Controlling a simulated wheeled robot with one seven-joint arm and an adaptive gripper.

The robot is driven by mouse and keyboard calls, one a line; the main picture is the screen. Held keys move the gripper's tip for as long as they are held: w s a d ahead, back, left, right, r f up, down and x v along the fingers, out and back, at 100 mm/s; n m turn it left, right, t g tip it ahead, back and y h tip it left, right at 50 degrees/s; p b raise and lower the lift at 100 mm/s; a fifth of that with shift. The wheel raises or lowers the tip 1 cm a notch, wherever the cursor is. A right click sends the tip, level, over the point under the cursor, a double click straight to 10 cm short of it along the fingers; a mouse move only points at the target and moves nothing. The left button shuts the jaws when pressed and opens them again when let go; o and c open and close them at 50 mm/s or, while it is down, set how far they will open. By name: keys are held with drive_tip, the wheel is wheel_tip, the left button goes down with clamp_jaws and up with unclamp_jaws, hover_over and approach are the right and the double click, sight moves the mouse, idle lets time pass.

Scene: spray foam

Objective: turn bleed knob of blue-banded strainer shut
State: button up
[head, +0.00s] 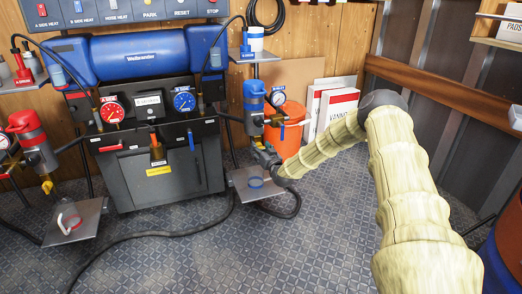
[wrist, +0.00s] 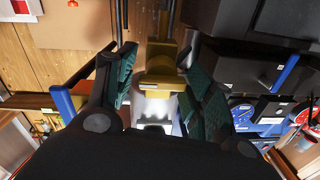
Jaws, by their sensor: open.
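The blue-banded strainer (head: 254,97) hangs upright right of the machine in the head view, with a gauge beside it. My gripper (head: 264,156) is just below its body and hides its lower end there. In the wrist view my gripper (wrist: 159,54) is open, its two teal-padded fingers on either side of a yellow part (wrist: 165,70), which appears to be the bleed knob. The yellow part lies between the fingers, with a visible gap at least on the left. Whether the right finger touches it is unclear.
A metal tray (head: 238,181) with a blue ring sits below the strainer. An orange bucket (head: 291,138) stands close behind my gripper. A red-banded strainer (head: 30,140) is at far left. Hoses lie on the floor, which is otherwise open in front.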

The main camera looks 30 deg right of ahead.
drive_tip(key=c, duration=0.9)
drive_tip(key=shift+o, duration=0.2)
drive_tip(key=shift+r+n+p, duration=0.15)
drive_tip(key=shift+n+p, duration=0.15)
drive_tip(key=shift+p, duration=0.45)
drive_tip(key=n+p, duration=0.2)
drive_tip(key=shift+r+n, duration=0.15)
drive_tip(key=shift+n, duration=0.15)
drive_tip(key=n+p, duration=0.3)
drive_tip(key=shift+g, duration=0.3)
drive_tip(key=n+p, duration=0.3)
drive_tip(key=n, duration=0.2)
drive_tip(key=shift+n, duration=0.4)
drive_tip(key=n, duration=0.2)
drive_tip(key=n+h+p, duration=0.1)
drive_tip(key=n, duration=0.2)
drive_tip(key=shift+w+a+f, duration=0.1)
drive_tip(key=shift+f, duration=0.1)
